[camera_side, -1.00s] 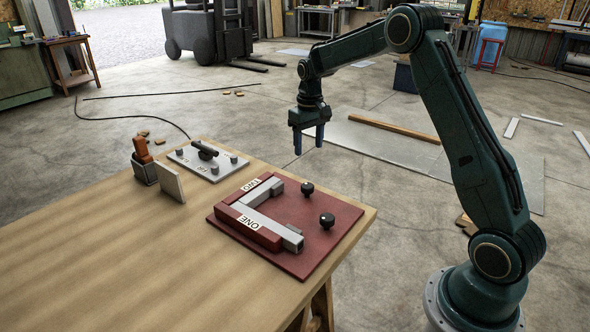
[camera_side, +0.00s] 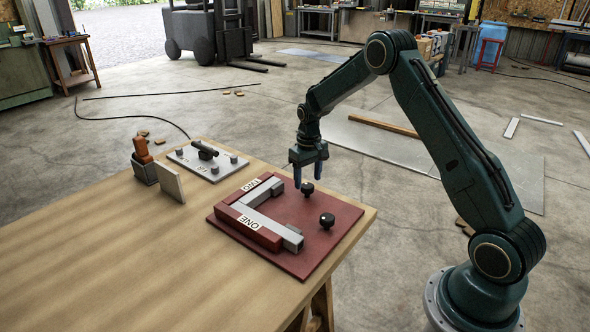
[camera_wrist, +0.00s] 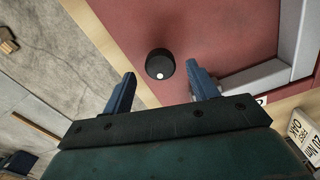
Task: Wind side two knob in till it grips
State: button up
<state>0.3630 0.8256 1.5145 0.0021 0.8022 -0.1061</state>
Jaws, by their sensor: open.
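A red board (camera_side: 325,240) lies on the wooden table and bears a grey and red C-shaped frame (camera_side: 262,232). The frame has labels reading ONE (camera_side: 249,222) and TWO (camera_side: 251,185). Two round black knobs stand on the board: the far knob (camera_side: 307,188) by the TWO side and the near knob (camera_side: 327,221) by the ONE side. My gripper (camera_side: 308,180) is open and empty, pointing down close to the far knob. In the wrist view the far knob (camera_wrist: 160,66) shows between and just ahead of the spread fingertips. No contact shows.
A grey plate (camera_side: 207,163) with a dark handle and pegs lies to the left on the table. The table's front left is bare.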

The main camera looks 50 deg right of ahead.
aim_at(308, 188)
jog(key=shift+f, duration=1.25)
jog(key=c, duration=1)
jog(key=shift+m, duration=1.3)
